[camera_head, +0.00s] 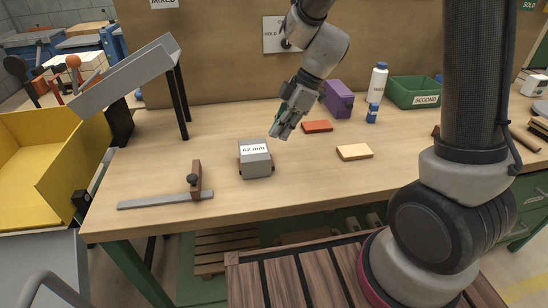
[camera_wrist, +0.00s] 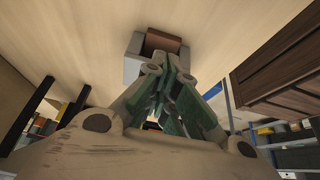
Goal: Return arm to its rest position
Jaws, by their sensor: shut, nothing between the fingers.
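My gripper (camera_head: 282,131) hangs above the wooden workbench (camera_head: 220,125), its fingers pointing down and a little to the left. The fingers are together with nothing between them. They also show close up in the wrist view (camera_wrist: 168,72). A grey labelled block (camera_head: 256,161) with brown parts low on its sides stands on the bench, below and left of the gripper and apart from it. In the wrist view a grey and brown hollow block (camera_wrist: 133,62) shows just beyond the fingers, partly hidden by them.
A purple block (camera_head: 338,98), a red brick (camera_head: 317,127), a tan brick (camera_head: 355,152), a white bottle (camera_head: 378,80) and a green bin (camera_head: 412,92) lie to the right. A grey sloped chute (camera_head: 130,75), a yellow bin (camera_head: 75,165) and a metal square (camera_head: 165,200) are left.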

